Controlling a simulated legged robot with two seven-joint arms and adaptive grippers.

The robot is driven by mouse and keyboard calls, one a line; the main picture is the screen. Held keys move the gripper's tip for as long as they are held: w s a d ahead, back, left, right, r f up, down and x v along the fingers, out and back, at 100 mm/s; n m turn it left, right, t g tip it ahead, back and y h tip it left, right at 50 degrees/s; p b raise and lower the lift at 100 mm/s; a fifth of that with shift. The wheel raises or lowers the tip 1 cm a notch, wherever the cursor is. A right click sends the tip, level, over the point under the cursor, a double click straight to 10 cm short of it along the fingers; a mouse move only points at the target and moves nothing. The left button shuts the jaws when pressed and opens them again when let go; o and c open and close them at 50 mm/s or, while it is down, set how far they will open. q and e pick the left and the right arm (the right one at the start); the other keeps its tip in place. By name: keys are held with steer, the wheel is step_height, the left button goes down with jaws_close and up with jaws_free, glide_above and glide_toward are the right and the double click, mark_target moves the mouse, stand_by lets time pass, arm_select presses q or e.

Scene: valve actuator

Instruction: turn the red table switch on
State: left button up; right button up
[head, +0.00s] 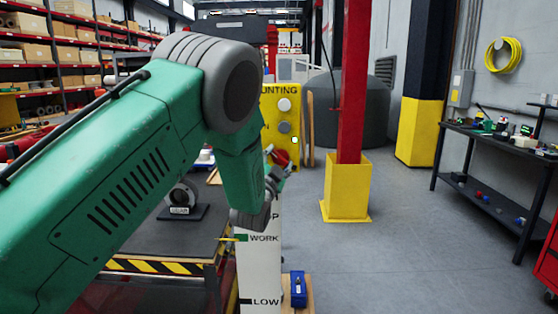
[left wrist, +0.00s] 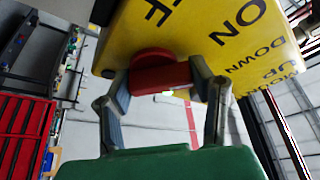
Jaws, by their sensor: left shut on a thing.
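The red switch (left wrist: 160,77) is a red handle on a round red base on the yellow panel in the left wrist view, where the panel's rim (left wrist: 105,60) and the words ON, OFF, UP and DOWN show, tilted by the camera. My left gripper (left wrist: 158,84) is shut on the handle, one finger on each side. In the head view the switch (head: 281,157) shows as a small red patch at the lower part of the yellow panel (head: 268,108), with my left gripper (head: 278,170) at it. My forearm hides much of the panel. My right gripper is out of view.
A white post (head: 258,270) marked WORK and LOW stands below the panel. A blue box (head: 298,289) is beside it. A dark table (head: 165,250) with a striped edge is at the left. A red column (head: 355,80) and a workbench (head: 490,150) are at the right, with clear floor between.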

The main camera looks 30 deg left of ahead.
arm_select(q)
steer(key=shift+d+f+m, duration=0.1)
steer(key=shift+f+m, duration=0.2)
steer(key=shift+f, duration=0.05)
steer(key=o, duration=1.2)
steer(key=shift+c, duration=0.2)
steer(key=shift+r, duration=0.15)
steer(key=shift+s+d, duration=0.1)
steer(key=shift+s, duration=0.25)
steer(key=v, duration=1.1)
steer(key=shift+s, duration=0.1)
